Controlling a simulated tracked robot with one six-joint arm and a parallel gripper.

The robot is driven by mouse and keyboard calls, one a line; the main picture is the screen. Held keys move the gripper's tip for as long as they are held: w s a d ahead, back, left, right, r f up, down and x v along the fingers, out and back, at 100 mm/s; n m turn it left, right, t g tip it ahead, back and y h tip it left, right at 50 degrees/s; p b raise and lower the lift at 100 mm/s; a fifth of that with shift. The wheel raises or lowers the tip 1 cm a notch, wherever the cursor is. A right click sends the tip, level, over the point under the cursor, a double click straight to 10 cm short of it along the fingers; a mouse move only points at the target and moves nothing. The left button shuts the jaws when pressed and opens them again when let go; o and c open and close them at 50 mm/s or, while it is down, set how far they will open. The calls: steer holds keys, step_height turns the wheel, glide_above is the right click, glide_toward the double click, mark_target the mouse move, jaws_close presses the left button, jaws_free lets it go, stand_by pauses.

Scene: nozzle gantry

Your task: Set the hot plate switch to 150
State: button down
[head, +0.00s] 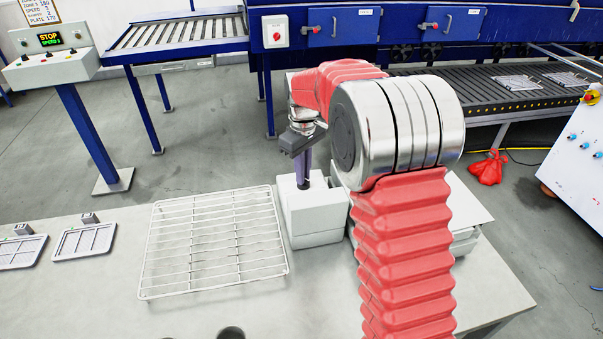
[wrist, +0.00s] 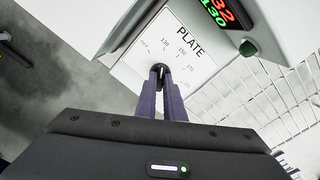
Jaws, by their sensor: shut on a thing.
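The white hot plate control box (head: 315,222) stands on the bench, below my gripper (head: 304,184). In the wrist view, its panel (wrist: 205,62) is marked PLATE, with small numbers including 130 and 150 around a dark switch knob (wrist: 158,70). My gripper (wrist: 160,72) has its purple fingers shut on this knob, which they mostly hide. The knob's pointer direction cannot be made out clearly. A display (wrist: 218,14) on the box shows a red number ending in 32, partly cut off, and a green 130.
A white wire rack (head: 212,240) lies left of the box. Two framed trays (head: 84,241) lie further left. A wall board (head: 40,10) lists PLATE 170. A control stand (head: 55,62) reads STOP. A blue machine with a conveyor (head: 480,95) stands behind the bench.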

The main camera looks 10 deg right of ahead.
steer(key=m, duration=0.6)
steer(key=shift+m, duration=0.4)
steer(key=c, duration=1.9)
jaws_free()
steer(key=shift+o, duration=0.2)
steer(key=shift+r, duration=0.15)
step_height(320, 180, up, 13)
steer(key=shift+r, duration=0.2)
steer(key=shift+w, duration=0.15)
